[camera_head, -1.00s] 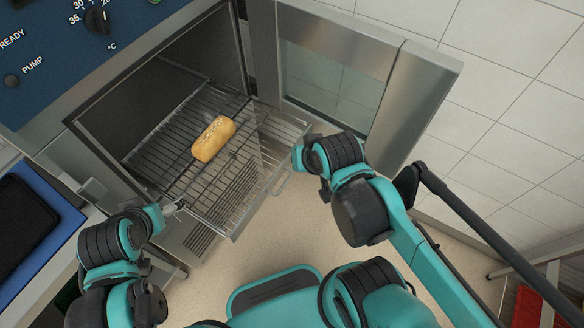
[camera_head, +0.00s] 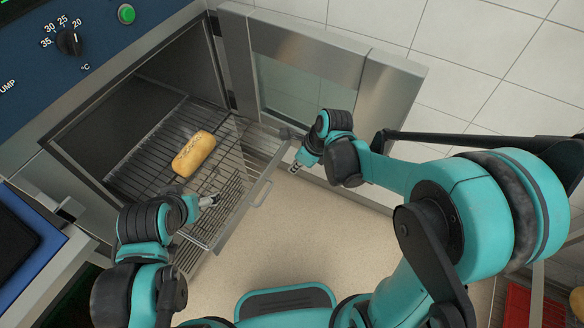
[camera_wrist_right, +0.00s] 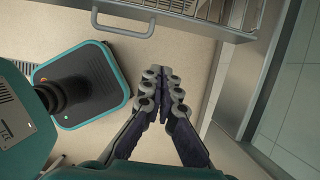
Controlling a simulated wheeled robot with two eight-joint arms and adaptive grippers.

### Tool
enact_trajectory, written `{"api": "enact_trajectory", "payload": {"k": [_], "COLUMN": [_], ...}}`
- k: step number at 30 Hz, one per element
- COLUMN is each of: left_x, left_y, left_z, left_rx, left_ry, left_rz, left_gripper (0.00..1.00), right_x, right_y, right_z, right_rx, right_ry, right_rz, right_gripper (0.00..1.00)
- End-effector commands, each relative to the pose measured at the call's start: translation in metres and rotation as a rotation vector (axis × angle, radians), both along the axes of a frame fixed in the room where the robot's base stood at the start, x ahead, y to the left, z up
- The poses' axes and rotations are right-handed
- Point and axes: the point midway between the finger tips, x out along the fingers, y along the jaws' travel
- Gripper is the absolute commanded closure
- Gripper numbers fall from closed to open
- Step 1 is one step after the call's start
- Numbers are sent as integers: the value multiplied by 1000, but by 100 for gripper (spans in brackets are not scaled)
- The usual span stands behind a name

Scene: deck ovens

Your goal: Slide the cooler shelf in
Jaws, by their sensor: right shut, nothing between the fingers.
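The cooler shelf (camera_head: 213,226) is a wire rack pulled partly out of the open cooler chamber (camera_head: 130,115). A seeded loaf (camera_head: 194,153) lies on it. The shelf's front bar has a small loop handle (camera_head: 263,193), which also shows in the right wrist view (camera_wrist_right: 123,31). My right gripper (camera_head: 293,168) is shut and empty, beside the shelf's right front corner and apart from the handle; its closed fingers show in the right wrist view (camera_wrist_right: 163,85). My left gripper (camera_head: 212,200) is at the shelf's left front side; its fingertips are too small to judge.
The cooler door (camera_head: 310,75) stands open to the right of the shelf, close to my right arm. A blue control panel (camera_head: 60,45) is above the chamber. A blue tray (camera_head: 22,262) lies at the left. A red crate (camera_head: 527,305) is at the lower right.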

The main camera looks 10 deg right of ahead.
Motion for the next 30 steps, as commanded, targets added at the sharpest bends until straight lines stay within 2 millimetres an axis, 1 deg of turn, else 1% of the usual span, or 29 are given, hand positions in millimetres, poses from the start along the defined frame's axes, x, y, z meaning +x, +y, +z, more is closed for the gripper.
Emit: {"api": "enact_trajectory", "payload": {"k": [1,12,13,16,21,30], "left_x": [0,0,0,0,0,0], "left_y": [0,0,0,0,0,0], "left_z": [-7,-40,-41,-43,-46,-47], "left_rx": [0,0,0,0,0,0], "left_ry": [0,0,0,0,0,0], "left_rz": [0,0,0,0,0,0], "left_gripper": [20,20,20,20,20,20], "right_x": [2,20,22,31,40,43], "right_y": [3,26,29,43,55,58], "right_z": [-11,-84,-87,-82,-81,-80], "right_rx": [0,-2,-2,-2,-1,-2], "right_ry": [-1,-3,-3,-3,-2,-2], "right_rz": [2,3,4,5,3,2], "right_gripper": [100,100,100,100,100,100]}}
